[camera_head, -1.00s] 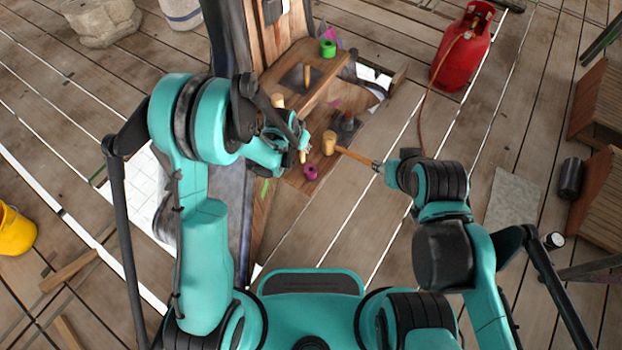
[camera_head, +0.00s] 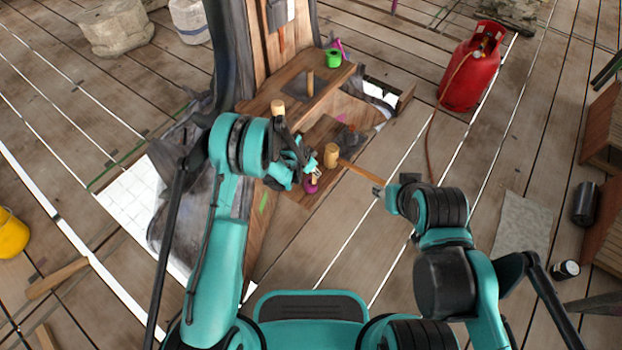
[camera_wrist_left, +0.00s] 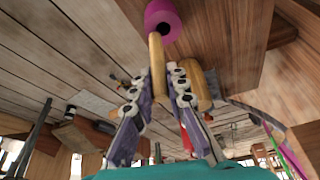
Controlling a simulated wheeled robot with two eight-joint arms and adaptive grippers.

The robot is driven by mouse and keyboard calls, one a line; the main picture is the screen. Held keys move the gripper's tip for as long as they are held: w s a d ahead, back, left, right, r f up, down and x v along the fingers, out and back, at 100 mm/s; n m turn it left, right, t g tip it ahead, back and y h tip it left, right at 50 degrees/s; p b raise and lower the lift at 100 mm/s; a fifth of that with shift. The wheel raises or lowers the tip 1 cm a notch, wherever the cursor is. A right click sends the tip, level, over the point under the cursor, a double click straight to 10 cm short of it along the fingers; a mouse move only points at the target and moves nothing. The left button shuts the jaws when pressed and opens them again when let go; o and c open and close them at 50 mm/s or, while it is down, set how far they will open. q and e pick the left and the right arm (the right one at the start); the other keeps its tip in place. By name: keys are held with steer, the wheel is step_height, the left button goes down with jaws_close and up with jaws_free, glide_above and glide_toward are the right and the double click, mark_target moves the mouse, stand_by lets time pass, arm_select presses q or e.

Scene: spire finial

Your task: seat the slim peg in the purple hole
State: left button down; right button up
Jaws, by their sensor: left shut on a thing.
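The slim peg is a light wooden stick; it shows in the left wrist view (camera_wrist_left: 157,65). My left gripper (camera_head: 312,170) is shut on it, and the peg sticks out past the fingers (camera_wrist_left: 160,98). The purple holder (camera_head: 311,187) is a short round block on the lower wooden shelf; it also shows at the top of the left wrist view (camera_wrist_left: 165,14). The peg's far end meets or overlaps the purple holder's face there. I cannot tell whether the tip is inside the hole. My right gripper (camera_head: 379,191) is by the mallet's handle end; its jaws are unclear.
A wooden mallet (camera_head: 331,156) lies on the lower shelf close to my left gripper, its handle pointing right. The upper shelf holds a green holder (camera_head: 332,58) and upright wooden pegs (camera_head: 310,83). A red gas cylinder (camera_head: 471,70) stands at the upper right.

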arm_select(q)
steer(key=f, duration=0.1)
steer(key=f+b, duration=0.1)
steer(key=f, duration=0.1)
steer(key=w+a+f+b, duration=0.1)
steer(key=f, duration=0.1)
steer(key=shift+a, duration=0.1)
steer(key=shift+s+r, duration=0.1)
steer(key=shift+r, duration=0.05)
steer(key=c, duration=1.9)
jaws_free()
steer(key=shift+f, duration=0.25)
steer(key=shift+c, duration=0.2)
steer(key=o, duration=0.4)
steer(key=shift+o, duration=0.2)
steer(key=shift+r, duration=0.15)
